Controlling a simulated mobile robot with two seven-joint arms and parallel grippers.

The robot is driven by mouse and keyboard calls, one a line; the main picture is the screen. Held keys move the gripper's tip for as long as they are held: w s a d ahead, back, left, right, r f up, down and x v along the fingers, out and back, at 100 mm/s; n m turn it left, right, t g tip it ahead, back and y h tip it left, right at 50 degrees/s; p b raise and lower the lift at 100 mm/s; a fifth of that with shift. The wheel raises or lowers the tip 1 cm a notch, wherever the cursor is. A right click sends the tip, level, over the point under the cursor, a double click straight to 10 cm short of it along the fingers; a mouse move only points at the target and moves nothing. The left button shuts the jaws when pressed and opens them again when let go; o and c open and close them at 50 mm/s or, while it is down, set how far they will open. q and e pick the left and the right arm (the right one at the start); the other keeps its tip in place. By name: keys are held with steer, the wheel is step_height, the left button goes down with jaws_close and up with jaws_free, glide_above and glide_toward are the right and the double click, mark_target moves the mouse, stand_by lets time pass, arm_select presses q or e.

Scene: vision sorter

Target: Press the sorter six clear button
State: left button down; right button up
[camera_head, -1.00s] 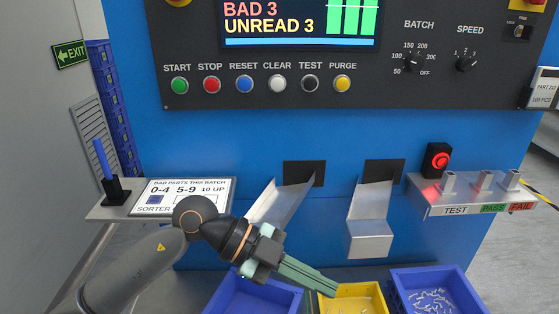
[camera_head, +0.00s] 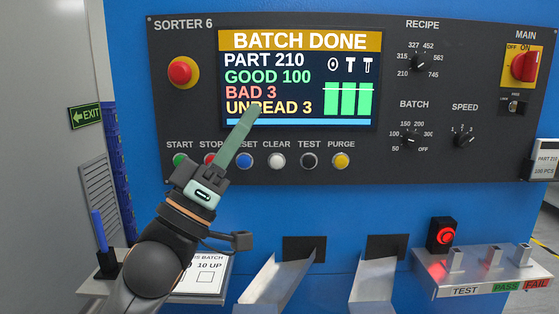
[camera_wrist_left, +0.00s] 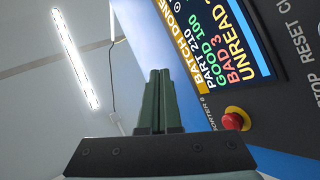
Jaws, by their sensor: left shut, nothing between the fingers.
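The sorter's white CLEAR button (camera_head: 276,161) is in plain sight in the head view, in the button row below the screen (camera_head: 300,80). The screen reads BATCH DONE, PART 210, GOOD 100, BAD 3, UNREAD 3. My left gripper (camera_head: 256,109) is shut and empty. Its green fingers point up and right, over the screen's lower left part, with the tips above and left of CLEAR. In the left wrist view the shut fingers (camera_wrist_left: 159,76) show beside the sideways screen. CLEAR is not visible there. I cannot tell how far the tips are from the panel. My right gripper is not in view.
The blue RESET button (camera_head: 245,161) is just left of CLEAR and the black TEST button (camera_head: 309,161) just right. The red emergency stop (camera_head: 183,72) is at upper left.

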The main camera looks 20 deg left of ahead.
arm_select(q)
step_height(320, 180, down, 10)
steer(key=w+d+n+g+y, duration=0.2)
steer(key=g, duration=0.5)
steer(key=shift+w+d+f+n+g+y+p, duration=0.2)
steer(key=shift+n+g+y+p, duration=0.1)
steer(key=shift+g+y+p, duration=0.1)
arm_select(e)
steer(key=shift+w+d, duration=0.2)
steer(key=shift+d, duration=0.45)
arm_select(q)
glide_toward(277, 162)
steer(key=shift+w+d, duration=2.1)
steer(key=shift+d, duration=0.35)
steer(key=shift+r+b, duration=0.3)
steer(key=shift+b, duration=0.1)
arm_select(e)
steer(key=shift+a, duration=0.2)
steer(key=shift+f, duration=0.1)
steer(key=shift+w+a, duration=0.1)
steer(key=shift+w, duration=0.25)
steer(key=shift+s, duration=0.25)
